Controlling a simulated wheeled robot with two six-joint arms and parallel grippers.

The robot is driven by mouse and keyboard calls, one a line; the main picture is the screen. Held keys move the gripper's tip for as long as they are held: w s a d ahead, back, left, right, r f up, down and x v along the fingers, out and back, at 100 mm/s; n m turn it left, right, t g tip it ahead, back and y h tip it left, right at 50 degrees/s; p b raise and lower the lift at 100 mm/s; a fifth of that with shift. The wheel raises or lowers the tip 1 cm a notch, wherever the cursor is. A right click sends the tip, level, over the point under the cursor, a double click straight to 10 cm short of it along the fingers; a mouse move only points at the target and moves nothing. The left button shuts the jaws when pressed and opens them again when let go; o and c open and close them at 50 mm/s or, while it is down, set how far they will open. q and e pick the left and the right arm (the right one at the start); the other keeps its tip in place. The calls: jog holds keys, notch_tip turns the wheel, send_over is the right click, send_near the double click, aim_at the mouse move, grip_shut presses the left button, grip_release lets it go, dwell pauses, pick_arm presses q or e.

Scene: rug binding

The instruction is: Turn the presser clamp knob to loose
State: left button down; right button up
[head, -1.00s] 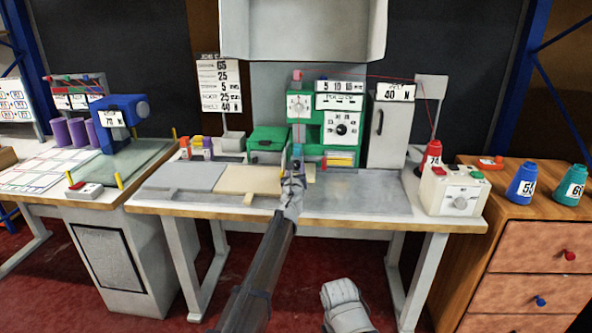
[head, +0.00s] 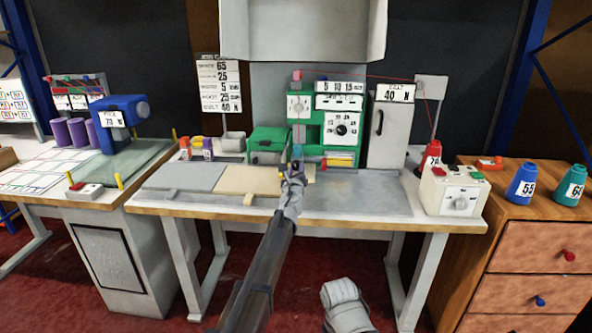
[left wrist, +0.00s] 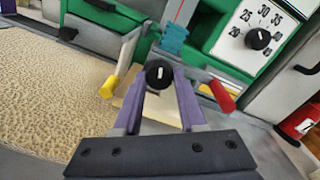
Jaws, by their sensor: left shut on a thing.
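The presser clamp knob, a black round knob (left wrist: 160,74) with a white pointer line, shows in the left wrist view at the front of the green sewing machine (head: 333,127). My left gripper (left wrist: 162,84) is shut on it, with one purple finger on each side. The white line stands nearly upright in that view. In the head view my left gripper (head: 297,169) is in front of the machine's base and hides the knob.
A dial with numbers (left wrist: 258,39) is up and right of the knob. A yellow-tipped lever (left wrist: 111,84) is left of it and a red handle (left wrist: 222,97) right. A cream control box (head: 456,190) stands at the table's right. The grey tabletop right of my gripper is clear.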

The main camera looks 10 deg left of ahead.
pick_arm(q)
jog(key=n, duration=0.5)
jog(key=shift+n, duration=0.3)
jog(key=n, duration=0.5)
jog(key=shift+r+p, duration=0.1)
jog(key=shift+p, duration=0.2)
jog(key=n, duration=0.5)
jog(key=shift+h, duration=0.3)
jog(key=shift+a+n, duration=0.1)
jog(key=shift+n, duration=2.2)
jog(key=shift+c, duration=2.3)
grip_release()
jog(key=shift+s, duration=0.1)
